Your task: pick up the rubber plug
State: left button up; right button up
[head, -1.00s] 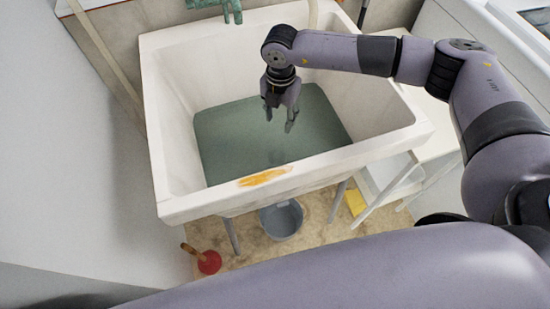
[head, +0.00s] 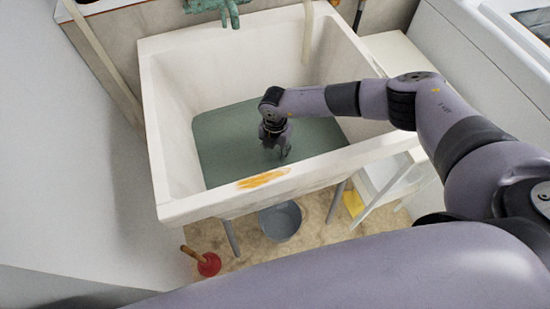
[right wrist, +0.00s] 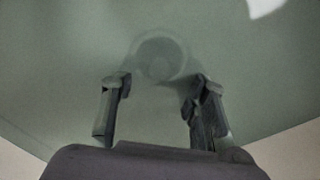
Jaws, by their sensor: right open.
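The rubber plug is not clearly seen. In the right wrist view a faint round shape (right wrist: 158,58) shows through the murky green water, just beyond and between the fingertips; I cannot tell whether it is the plug or the drain. My right gripper (head: 277,152) points down inside the sink, low at the water in the head view. In the right wrist view the right gripper (right wrist: 160,84) is open with its two fingers apart and nothing between them. My left gripper is not in view.
The white sink (head: 330,157) has high walls around the murky green water (head: 225,140). A green faucet (head: 217,8) is at its back. Below are a grey bucket (head: 281,222), a red plunger (head: 209,265) and a yellow item (head: 353,203). A white shelf (head: 385,185) stands at right.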

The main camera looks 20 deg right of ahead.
notch_tip(320, 180, down, 2)
jog(key=shift+f, duration=0.15)
grip_shut()
dwell(0.5)
